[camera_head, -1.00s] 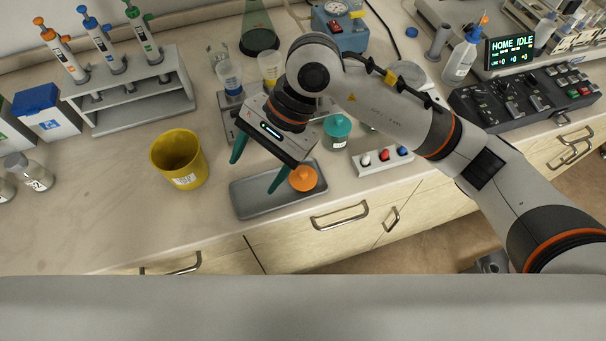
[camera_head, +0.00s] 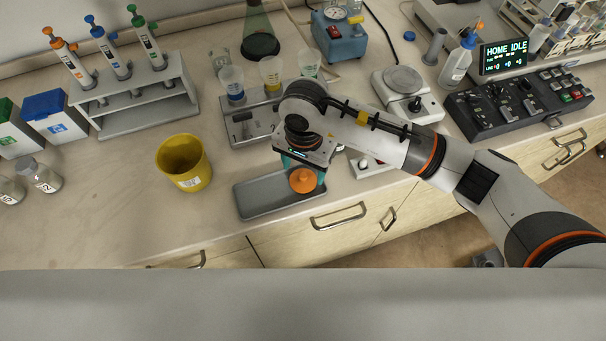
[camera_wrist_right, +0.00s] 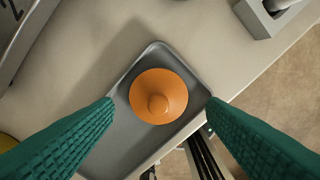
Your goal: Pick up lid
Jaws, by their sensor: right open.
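An orange round lid (camera_head: 303,180) with a small knob on top sits at the right end of a grey tray (camera_head: 262,198). In the right wrist view the lid (camera_wrist_right: 158,97) lies in the corner of the tray (camera_wrist_right: 122,140). My right gripper (camera_head: 301,172) is above the lid. Its green fingers (camera_wrist_right: 159,112) are spread on either side of the lid in the wrist view and are apart from it. In the head view the gripper body hides most of the fingers. My left gripper is not in view.
A yellow cup (camera_head: 184,162) stands left of the tray. A rack with beakers (camera_head: 233,84) stands behind, and a white switch strip (camera_head: 370,166) lies to the right. The counter's front edge is close to the tray.

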